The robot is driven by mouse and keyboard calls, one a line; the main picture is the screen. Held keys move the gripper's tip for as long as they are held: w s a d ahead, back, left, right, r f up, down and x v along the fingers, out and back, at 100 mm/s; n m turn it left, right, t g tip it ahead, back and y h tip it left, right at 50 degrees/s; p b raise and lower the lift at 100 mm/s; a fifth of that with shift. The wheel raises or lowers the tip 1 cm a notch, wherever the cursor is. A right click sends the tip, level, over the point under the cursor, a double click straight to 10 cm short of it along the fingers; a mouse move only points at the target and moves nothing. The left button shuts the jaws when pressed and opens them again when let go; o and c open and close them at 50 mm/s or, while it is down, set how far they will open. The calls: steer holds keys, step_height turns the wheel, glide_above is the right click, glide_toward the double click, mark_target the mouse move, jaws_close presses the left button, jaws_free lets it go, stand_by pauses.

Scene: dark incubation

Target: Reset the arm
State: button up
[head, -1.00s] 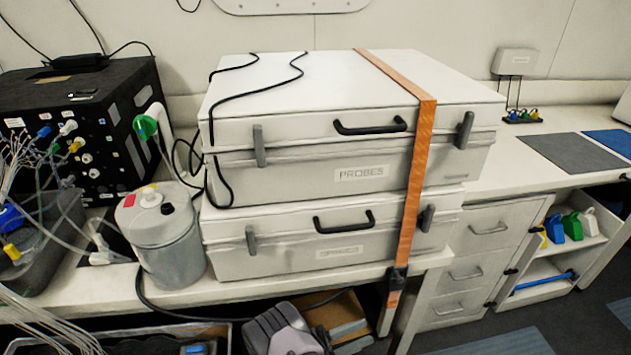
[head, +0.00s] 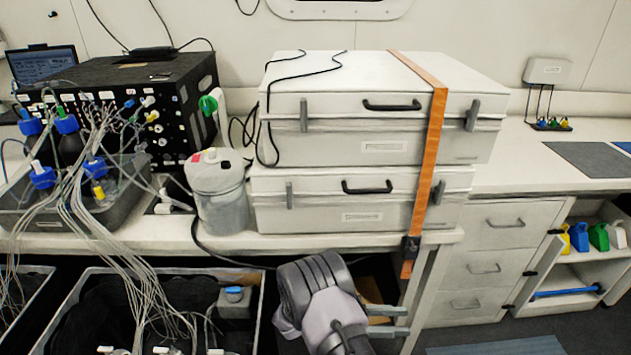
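My arm rises at the bottom middle of the head view, in front of the bench's open space below the two cases. At its right side two pale parallel fingers of my gripper (head: 388,320) point right with a gap between them. Nothing shows between the fingers. The gripper is below the bench top, near the lower end of the orange strap (head: 428,160). The wrist covers part of the gripper's base.
Two stacked white cases, upper (head: 390,115) and lower (head: 360,205), stand on the bench. Left are a grey canister (head: 220,205), a black instrument box (head: 185,85) and a tubing tray (head: 20,215). A bin (head: 257,300) lies below left. Drawers (head: 490,235) stand right.

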steer(key=s+d+r+m+g+y, duration=0.1)
steer(key=s+r+m+y, duration=0.45)
steer(key=r, duration=0.25)
steer(key=s+d+r+m+g+y, duration=0.1)
steer(key=s+r+m+y, duration=0.3)
steer(key=r+y, duration=0.3)
steer(key=s+a+r+m+t+y, duration=0.8)
steer(key=a+r+m+t+y, duration=0.1)
steer(key=a+m+t, duration=0.1)
steer(key=shift+m+t, duration=0.3)
steer(key=shift+m, duration=0.35)
